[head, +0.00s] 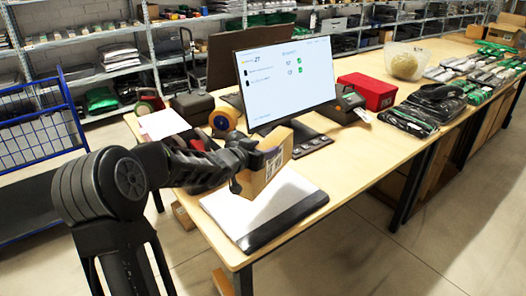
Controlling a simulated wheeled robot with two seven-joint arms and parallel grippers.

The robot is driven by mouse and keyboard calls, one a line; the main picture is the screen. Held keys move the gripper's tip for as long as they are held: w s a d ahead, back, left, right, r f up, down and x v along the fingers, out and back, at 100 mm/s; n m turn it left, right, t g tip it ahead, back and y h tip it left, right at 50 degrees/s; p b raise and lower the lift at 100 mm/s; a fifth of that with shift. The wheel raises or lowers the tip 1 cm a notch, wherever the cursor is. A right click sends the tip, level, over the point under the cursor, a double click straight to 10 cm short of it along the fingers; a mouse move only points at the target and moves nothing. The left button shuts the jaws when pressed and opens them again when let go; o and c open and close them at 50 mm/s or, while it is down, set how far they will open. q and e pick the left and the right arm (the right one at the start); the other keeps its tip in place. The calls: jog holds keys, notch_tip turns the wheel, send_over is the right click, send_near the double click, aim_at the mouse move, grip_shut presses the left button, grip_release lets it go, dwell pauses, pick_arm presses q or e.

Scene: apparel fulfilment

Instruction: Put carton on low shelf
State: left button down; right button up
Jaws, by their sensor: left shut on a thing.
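The carton (270,168) is a small brown box with a white printed label on its front side. My left gripper (250,162) is shut on it, with a dark finger across its upper part. The carton is over the near left part of the table, by the white and black flat packs; whether it touches them I cannot tell. Low shelf boards (105,77) show in the grey racks at the back left; which one the task means is unclear. My right gripper is not in view.
The wooden table (378,150) holds a monitor (287,80), a red box (368,91), a tape dispenser (223,121) and bagged garments (425,108). White and black flat packs (283,215) lie at its near edge. A blue wire cart (40,130) stands left. Floor at right is clear.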

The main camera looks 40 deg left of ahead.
pick_arm(q)
jog(key=shift+r, duration=0.1)
dwell(0.3)
jog(key=w+d+f+m+h, duration=0.1)
jog(key=d+f, duration=0.2)
jog(key=d, duration=0.7)
jog(key=w+d+f+m+h, duration=0.1)
jog(key=d+f, duration=0.2)
jog(key=d, duration=0.7)
jog(key=s+d+f, duration=0.5)
jog(key=d+f, duration=0.2)
jog(key=d, duration=0.2)
jog(key=shift+s+f+n, duration=0.2)
jog(key=shift+f+n, duration=0.05)
jog(key=shift+n, duration=0.15)
jog(key=shift+d, duration=0.1)
